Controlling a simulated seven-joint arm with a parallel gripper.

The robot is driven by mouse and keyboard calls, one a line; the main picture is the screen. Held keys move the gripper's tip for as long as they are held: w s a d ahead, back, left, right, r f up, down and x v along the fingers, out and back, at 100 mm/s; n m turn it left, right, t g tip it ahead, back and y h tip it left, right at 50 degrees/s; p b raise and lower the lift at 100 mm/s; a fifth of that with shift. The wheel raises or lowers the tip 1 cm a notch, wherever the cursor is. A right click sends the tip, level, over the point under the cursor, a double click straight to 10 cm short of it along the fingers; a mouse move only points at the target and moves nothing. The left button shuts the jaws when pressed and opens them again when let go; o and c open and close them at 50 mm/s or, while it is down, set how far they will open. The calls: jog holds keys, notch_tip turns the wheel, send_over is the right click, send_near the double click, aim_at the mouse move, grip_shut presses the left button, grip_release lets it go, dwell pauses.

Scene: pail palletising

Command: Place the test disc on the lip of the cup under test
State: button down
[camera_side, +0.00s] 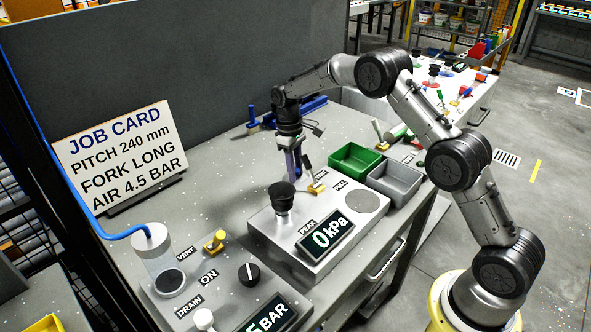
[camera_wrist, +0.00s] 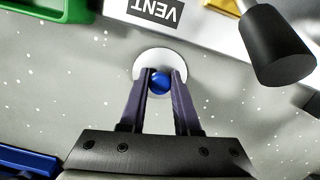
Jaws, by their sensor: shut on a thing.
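The test disc (camera_wrist: 150,62) is a white round plate with a blue ball knob (camera_wrist: 161,83) on it. My gripper (camera_wrist: 160,84) is shut on that knob, its two fingers on either side. The disc is close over or on the speckled bench top; I cannot tell which. In the side view my gripper (camera_side: 294,176) points down behind the grey tester, and the disc is hidden there. The cup under test appears to be the black cup (camera_side: 283,190), standing lip up on the tester (camera_side: 290,240), left of and nearer than my gripper.
A yellow-based lever with a dark grip (camera_side: 316,187) stands close beside my gripper; its grip (camera_wrist: 272,45) looms in the wrist view. Green (camera_side: 356,145) and grey (camera_side: 395,165) bins stand right. A "0 kPa" display (camera_side: 326,235) fronts the tester.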

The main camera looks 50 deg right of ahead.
jog(key=c, duration=0.6)
grip_release()
notch_tip(320, 180, up, 11)
jog(key=w, duration=0.1)
jog(key=s+a+r+t, duration=0.2)
jog(key=s+a+r, duration=0.1)
jog(key=s+r, duration=0.55)
jog(key=s+a+r+m+t, duration=0.1)
jog(key=s+a+r, duration=0.1)
jog(key=s+r, duration=0.5)
jog(key=s+f+t, duration=0.1)
jog(key=s+f, duration=0.1)
jog(key=s, duration=0.5)
jog(key=s+a+f+t, duration=0.1)
jog(key=s, duration=0.6)
jog(key=s+a+f+m+t, duration=0.1)
jog(key=s+f+t, duration=0.1)
jog(key=s, duration=0.5)
jog(key=shift+s+f, duration=0.2)
jog(key=shift+f, duration=0.1)
jog(key=shift+s+f, duration=0.35)
